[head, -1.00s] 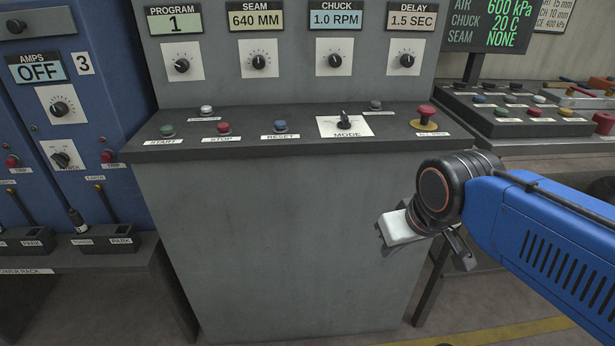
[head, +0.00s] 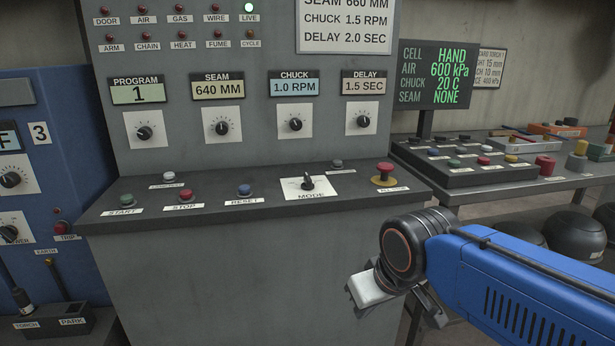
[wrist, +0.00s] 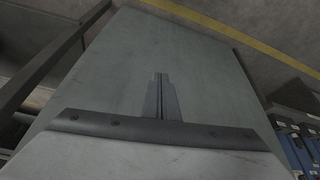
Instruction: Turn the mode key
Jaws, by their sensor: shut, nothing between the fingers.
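The mode key (head: 308,183) is a small dark knob on a white plate marked MODE, on the console's sloped ledge. My gripper (head: 435,318) is in the lower right of the head view, below and to the right of the key and well apart from it. In the wrist view my gripper (wrist: 160,78) shows its two fingers together with nothing between them. They point along the grey front of the console (wrist: 215,90). The mode key is not seen in the wrist view.
Beside the key are a blue RESET button (head: 244,190), a red STOP button (head: 186,195), a grey button (head: 337,164) and a red mushroom button (head: 384,171). A display (head: 437,74) reads CELL HAND. A side bench (head: 545,182) stands at the right.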

